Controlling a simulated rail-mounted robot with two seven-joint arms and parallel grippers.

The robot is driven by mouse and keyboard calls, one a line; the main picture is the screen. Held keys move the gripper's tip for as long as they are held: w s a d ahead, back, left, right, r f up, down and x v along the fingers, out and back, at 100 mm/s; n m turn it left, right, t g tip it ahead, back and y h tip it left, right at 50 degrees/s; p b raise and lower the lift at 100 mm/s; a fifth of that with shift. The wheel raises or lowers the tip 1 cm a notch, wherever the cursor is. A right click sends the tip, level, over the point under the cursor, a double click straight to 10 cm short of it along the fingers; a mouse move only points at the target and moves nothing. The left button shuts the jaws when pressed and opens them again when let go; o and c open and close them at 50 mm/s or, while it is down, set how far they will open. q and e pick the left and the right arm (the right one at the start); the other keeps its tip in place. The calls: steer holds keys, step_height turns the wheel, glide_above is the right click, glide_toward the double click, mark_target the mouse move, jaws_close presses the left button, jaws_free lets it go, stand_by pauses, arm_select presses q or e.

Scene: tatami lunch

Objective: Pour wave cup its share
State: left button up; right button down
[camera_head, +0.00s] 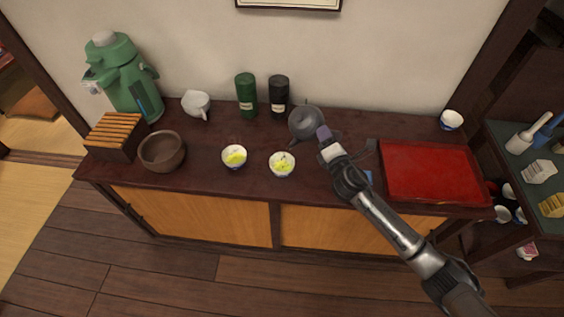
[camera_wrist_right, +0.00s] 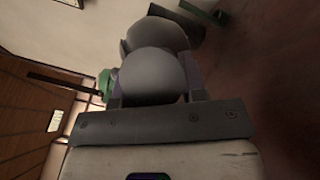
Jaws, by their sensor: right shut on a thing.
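A dark grey teapot (camera_head: 304,121) is at the back middle of the counter, its spout toward the cups. My right gripper (camera_head: 325,140) is shut on the teapot, at its near right side. In the right wrist view the teapot's rounded grey shape (camera_wrist_right: 155,75) fills the space ahead of the jaws. I cannot tell whether the teapot touches the counter. Two small cups hold yellow-green liquid: a left cup (camera_head: 234,157) and a right cup (camera_head: 282,164), just in front of the teapot. I cannot make out which has a wave pattern. My left gripper is out of view.
A red tray (camera_head: 432,172) lies at right, with a blue-and-white cup (camera_head: 451,120) behind it. A green canister (camera_head: 246,95) and black canister (camera_head: 278,96) stand behind. A white pitcher (camera_head: 196,104), brown bowl (camera_head: 162,151), slatted wooden box (camera_head: 116,133) and green flask (camera_head: 128,80) are left.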

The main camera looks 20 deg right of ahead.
steer(key=shift+d+r+b, duration=0.15)
steer(key=shift+d+b, duration=0.05)
steer(key=shift+b, duration=0.1)
steer(key=shift+r+n+t+b, duration=0.15)
steer(key=shift+n+t+b, duration=0.15)
steer(key=shift+b, duration=0.05)
stand_by(0.5)
steer(key=shift+d, duration=0.1)
steer(key=shift+b, duration=0.35)
steer(key=shift+r, duration=0.1)
